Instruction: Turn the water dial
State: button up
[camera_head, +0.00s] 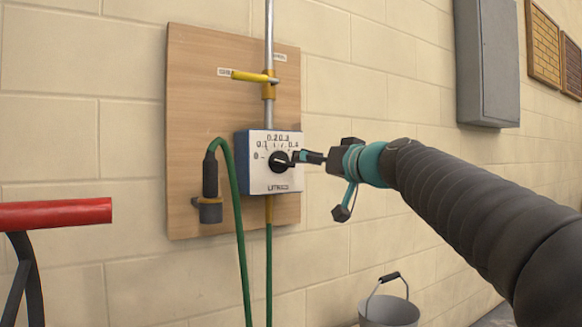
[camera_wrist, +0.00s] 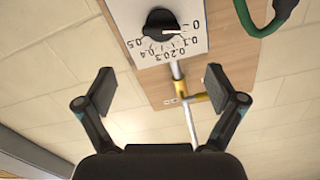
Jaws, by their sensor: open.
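The water dial is a black round knob (camera_head: 279,162) on a white and blue box marked LITRES (camera_head: 270,183), with a scale from 0 to 0.5. In the wrist view the scale is upside down, and the knob (camera_wrist: 160,23) has a white pointer mark directed roughly at 0. My gripper (camera_head: 320,185) is open and empty, to the right of the dial in the head view. One finger overlaps the knob's right edge there; contact cannot be told. In the wrist view the knob lies beyond the fingertips of my gripper (camera_wrist: 158,88), between their lines.
A wooden board (camera_head: 190,90) on the block wall carries the box, a pipe and a yellow lever valve (camera_head: 255,77). A green hose (camera_head: 237,200) hangs left of the dial. A grey bucket (camera_head: 389,312) stands below right. A red bar (camera_head: 55,213) is at left.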

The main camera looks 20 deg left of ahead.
aim_at(286, 161)
jog(key=shift+r+p+x, duration=0.15)
jog(key=shift+p+x, duration=1.3)
jog(key=shift+x, duration=2.05)
jog(key=shift+r+p+x, duration=0.15)
jog(key=shift+p+x, duration=1.3)
jog(key=shift+x, duration=2.05)
jog(key=c, duration=1.1)
